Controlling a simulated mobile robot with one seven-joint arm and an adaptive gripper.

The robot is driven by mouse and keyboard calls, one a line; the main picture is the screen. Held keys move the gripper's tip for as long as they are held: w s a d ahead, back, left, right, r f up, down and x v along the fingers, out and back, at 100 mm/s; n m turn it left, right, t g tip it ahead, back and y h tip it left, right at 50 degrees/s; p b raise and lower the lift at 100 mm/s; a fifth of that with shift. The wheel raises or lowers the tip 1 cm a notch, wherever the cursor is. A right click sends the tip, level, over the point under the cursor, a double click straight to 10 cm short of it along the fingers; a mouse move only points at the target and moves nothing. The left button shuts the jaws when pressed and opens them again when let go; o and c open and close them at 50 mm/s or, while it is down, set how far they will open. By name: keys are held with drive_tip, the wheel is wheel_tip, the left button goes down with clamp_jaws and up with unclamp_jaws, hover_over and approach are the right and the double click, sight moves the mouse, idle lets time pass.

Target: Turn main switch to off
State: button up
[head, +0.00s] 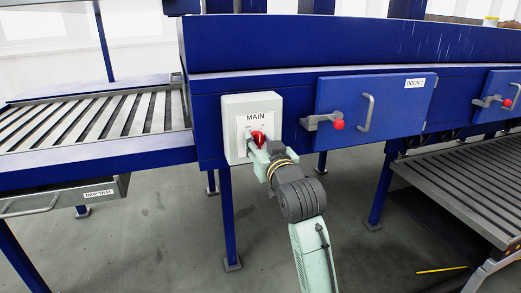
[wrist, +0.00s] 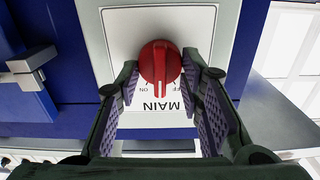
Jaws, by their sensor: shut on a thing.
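The main switch is a red rotary knob (head: 258,136) on a white box (head: 236,116) labelled MAIN, fixed to the blue gantry frame. In the wrist view the box appears upside down, and the knob (wrist: 160,64) sits between my fingertips, with small ON and OFF marks beside it. The knob's raised grip runs roughly up and down in that view. My fingers partly hide the knob in the head view.
Right of the box is a blue door (head: 385,98) labelled DOOR 1, with a red-tipped latch (head: 325,122) and a grey handle (head: 366,113). A slatted conveyor (head: 90,120) and drip tray (head: 75,196) are at left. A slatted platform (head: 470,180) is at right.

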drive_tip(key=n+b, duration=0.3)
drive_tip(key=n, duration=0.3)
drive_tip(key=shift+a+b, duration=0.15)
drive_tip(key=shift+b, duration=0.2)
drive_tip(key=shift+n, duration=0.3)
drive_tip(key=o, duration=1.2)
drive_tip(key=shift+c, duration=0.2)
drive_tip(key=v, duration=1.2)
